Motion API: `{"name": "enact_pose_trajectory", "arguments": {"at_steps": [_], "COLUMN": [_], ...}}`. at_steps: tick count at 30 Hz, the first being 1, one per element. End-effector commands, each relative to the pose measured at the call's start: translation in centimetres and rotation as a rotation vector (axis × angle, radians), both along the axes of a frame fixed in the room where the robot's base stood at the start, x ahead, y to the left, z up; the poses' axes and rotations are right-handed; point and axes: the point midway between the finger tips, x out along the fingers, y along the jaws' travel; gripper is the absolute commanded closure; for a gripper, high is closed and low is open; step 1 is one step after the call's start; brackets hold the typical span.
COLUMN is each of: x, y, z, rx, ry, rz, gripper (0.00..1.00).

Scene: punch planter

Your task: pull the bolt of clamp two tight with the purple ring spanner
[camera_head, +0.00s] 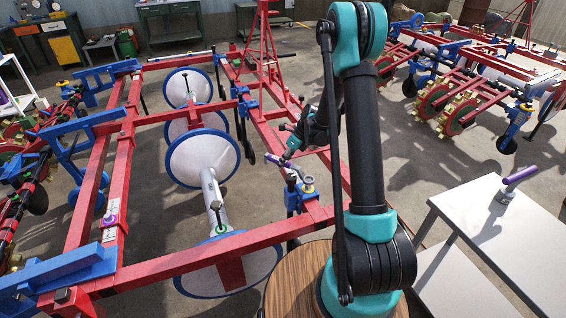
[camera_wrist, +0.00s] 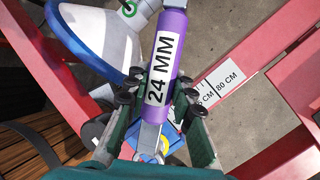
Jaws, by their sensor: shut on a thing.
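The purple ring spanner (camera_wrist: 168,50), labelled 24 MM, runs between the fingers of my gripper (camera_wrist: 160,92) in the wrist view. My gripper is shut on its purple handle. I cannot tell whether the spanner touches a bolt, or which clamp is number two.
Red frame beams (camera_head: 190,258) and white discs with blue rims (camera_head: 203,158) fill the left. A white table (camera_head: 500,235) at the right bears another purple-handled tool (camera_head: 521,175). A label reading 80 CM (camera_wrist: 222,80) is on a beam.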

Motion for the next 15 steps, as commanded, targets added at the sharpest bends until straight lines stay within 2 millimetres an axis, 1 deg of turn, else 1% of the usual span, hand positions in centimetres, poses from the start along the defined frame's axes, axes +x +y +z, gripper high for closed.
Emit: {"name": "enact_pose_trajectory", "arguments": {"at_steps": [15], "x": [0.0], "y": [0.0], "z": [-1.2], "rx": [0.000], "ry": [0.000], "rz": [0.000], "gripper": [1.00]}}
